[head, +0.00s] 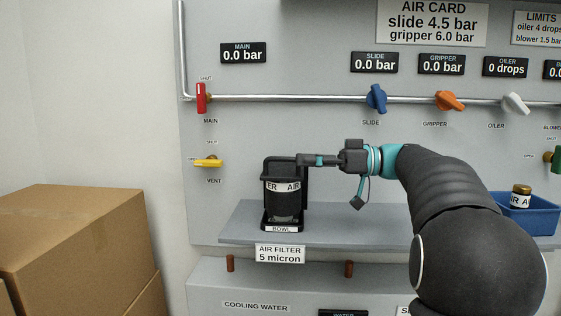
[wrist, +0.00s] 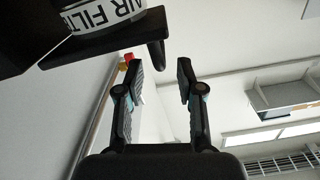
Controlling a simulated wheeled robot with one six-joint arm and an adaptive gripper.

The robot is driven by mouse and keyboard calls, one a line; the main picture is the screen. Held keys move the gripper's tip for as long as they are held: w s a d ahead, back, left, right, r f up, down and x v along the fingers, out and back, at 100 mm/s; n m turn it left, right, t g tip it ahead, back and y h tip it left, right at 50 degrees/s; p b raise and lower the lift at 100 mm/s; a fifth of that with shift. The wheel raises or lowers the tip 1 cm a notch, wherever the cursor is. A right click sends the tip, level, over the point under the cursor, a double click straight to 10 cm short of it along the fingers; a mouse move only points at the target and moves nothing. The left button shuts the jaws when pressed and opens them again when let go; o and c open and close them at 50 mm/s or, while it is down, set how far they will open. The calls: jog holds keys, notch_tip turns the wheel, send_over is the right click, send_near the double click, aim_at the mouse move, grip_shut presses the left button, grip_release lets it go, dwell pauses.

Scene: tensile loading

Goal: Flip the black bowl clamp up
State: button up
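The air filter bowl (head: 285,205) is a dark cylinder with a white label, standing in a black holder on the grey shelf. A black frame, which looks like the bowl clamp (head: 283,160), arches over its top. A white BOWL tag (head: 282,229) is at the foot. In the wrist view the labelled filter (wrist: 103,14) is at upper left, with a black bar (wrist: 110,40) ending in a short rounded peg (wrist: 157,55). My gripper (head: 301,160) is level with the frame's top right. In the wrist view my gripper (wrist: 158,66) is open and empty, the peg near its fingertips.
A blue bin (head: 530,222) with a jar (head: 521,197) is at right. A cardboard box (head: 75,235) stands at left. The shelf (head: 350,228) is clear right of the filter.

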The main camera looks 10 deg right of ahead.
aim_at(293, 159)
jog(key=x, duration=0.5)
jog(key=shift+w+a, duration=0.1)
jog(key=shift+a, duration=0.25)
grip_shut()
